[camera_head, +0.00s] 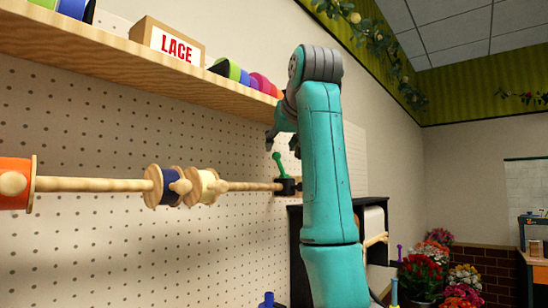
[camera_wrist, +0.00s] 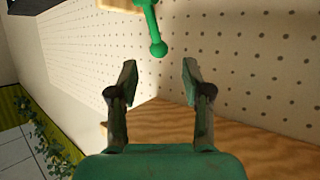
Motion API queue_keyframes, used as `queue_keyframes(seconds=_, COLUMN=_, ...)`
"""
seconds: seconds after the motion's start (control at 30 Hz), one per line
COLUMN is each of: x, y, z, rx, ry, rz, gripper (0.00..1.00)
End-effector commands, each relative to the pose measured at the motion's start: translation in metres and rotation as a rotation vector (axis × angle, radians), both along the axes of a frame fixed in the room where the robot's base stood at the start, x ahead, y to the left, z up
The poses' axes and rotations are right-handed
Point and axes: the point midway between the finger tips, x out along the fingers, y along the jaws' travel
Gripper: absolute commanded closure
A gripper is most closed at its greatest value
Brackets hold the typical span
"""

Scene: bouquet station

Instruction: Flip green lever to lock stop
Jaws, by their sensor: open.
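The green lever (camera_head: 279,165) has a round knob on top and stands up, tilted slightly, from a small black block (camera_head: 286,187) at the right end of a wooden rod. In the wrist view the green lever (camera_wrist: 152,25) is at the top centre, its knob pointing toward my gripper. My gripper (camera_wrist: 158,72) is open and empty, its two fingers spread. The knob lies just beyond the fingertips, roughly in line with the gap, and I see no contact. In the head view my gripper (camera_head: 280,142) is partly hidden by my arm, just above the lever.
The wooden rod (camera_head: 95,185) carries an orange spool (camera_head: 17,184), a navy spool (camera_head: 160,187) and a cream spool (camera_head: 201,187) along the pegboard wall. A wooden shelf (camera_head: 120,50) with a LACE box (camera_head: 168,41) and ribbon rolls runs above. A black cabinet (camera_head: 297,240) stands below right.

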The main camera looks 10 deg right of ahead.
Motion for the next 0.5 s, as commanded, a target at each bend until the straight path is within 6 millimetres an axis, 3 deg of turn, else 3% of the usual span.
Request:
queue_keyframes(seconds=0.2, x=0.035, y=-0.001, z=-0.015, rx=0.000, ry=0.002, rz=0.000, gripper=0.51)
queue_keyframes(seconds=0.5, x=0.060, y=-0.001, z=-0.025, rx=0.000, ry=0.000, rz=0.000, gripper=0.51)
